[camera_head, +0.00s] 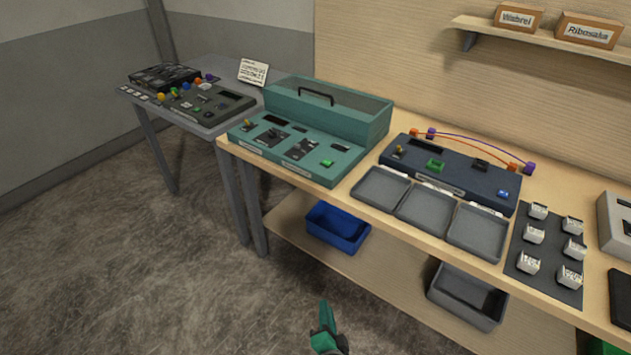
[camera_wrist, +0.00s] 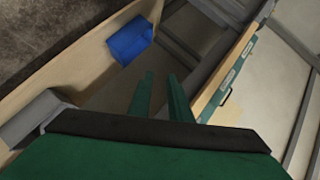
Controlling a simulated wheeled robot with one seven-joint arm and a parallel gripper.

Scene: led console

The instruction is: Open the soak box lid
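The soak box appears to be the teal console (camera_head: 300,140) on the wooden bench. Its raised back part has a see-through lid (camera_head: 345,98) with a black handle (camera_head: 316,95), and the lid looks closed. The front panel carries switches and a green button. My gripper (camera_head: 324,312) is low in front of the bench, well away from the lid. In the wrist view my gripper (camera_wrist: 161,78) has two green fingers standing apart, with nothing between them.
A dark blue console (camera_head: 450,172) and grey trays (camera_head: 425,208) sit right of the teal console. A grey side table (camera_head: 215,127) with another panel stands at left. Blue (camera_head: 337,228) and grey (camera_head: 467,297) bins are on the lower shelf. The floor in front is clear.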

